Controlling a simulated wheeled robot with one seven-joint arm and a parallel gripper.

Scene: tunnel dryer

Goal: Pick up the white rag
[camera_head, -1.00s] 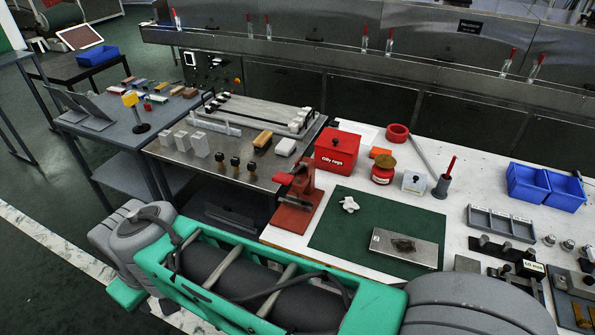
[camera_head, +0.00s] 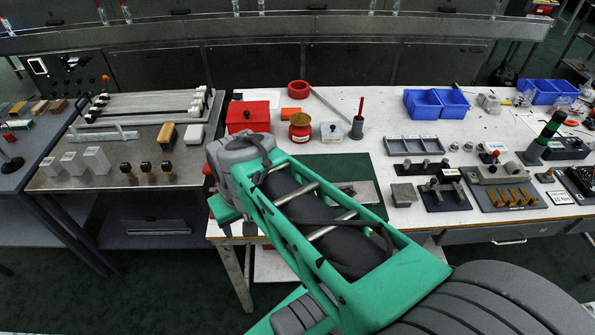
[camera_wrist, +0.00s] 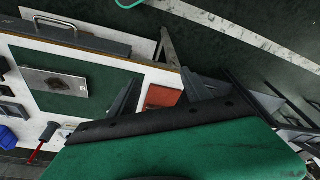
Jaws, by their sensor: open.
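The white rag does not show in either current view. One second ago it lay on the green mat as a small crumpled white piece. In the head view my arm now covers much of the green mat (camera_head: 372,162). In the wrist view the mat (camera_wrist: 45,98) shows at left with a metal plate (camera_wrist: 40,80) bearing a dark stain. My gripper (camera_wrist: 160,90) is open in the wrist view, its dark fingers spread beside the mat, with nothing seen between them but a red thing behind. The gripper's body fills the lower middle.
The red box (camera_head: 248,116), a red jar (camera_head: 300,128) and a red-handled tool in a grey holder (camera_head: 357,125) stand behind the mat. A grey divided tray (camera_head: 415,146) and blue bins (camera_head: 436,103) are to the right. A steel table (camera_head: 110,145) stands at left.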

